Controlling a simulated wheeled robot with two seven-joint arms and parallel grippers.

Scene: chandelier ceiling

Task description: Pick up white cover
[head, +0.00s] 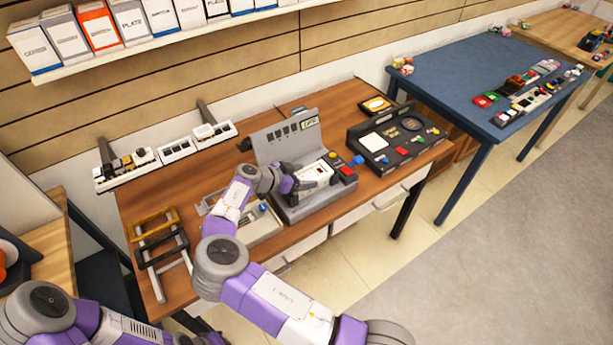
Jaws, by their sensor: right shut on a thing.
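A white cover (316,173) is at the grey machine (302,205) in the middle of the wooden workbench. My right gripper (298,181) reaches in from the left side of the machine and is shut on the white cover near its left end. The cover lies low in front of the machine's upright grey panel (273,146). I cannot tell whether it touches the machine's base. The fingertips are small and partly hidden by the wrist. My left arm shows at the lower left, but its gripper is out of view.
A black tray of parts (395,160) stands right of the machine. Dark and wooden frames (160,250) lie at the left. A blue table (455,85) stands to the right, with open floor in front.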

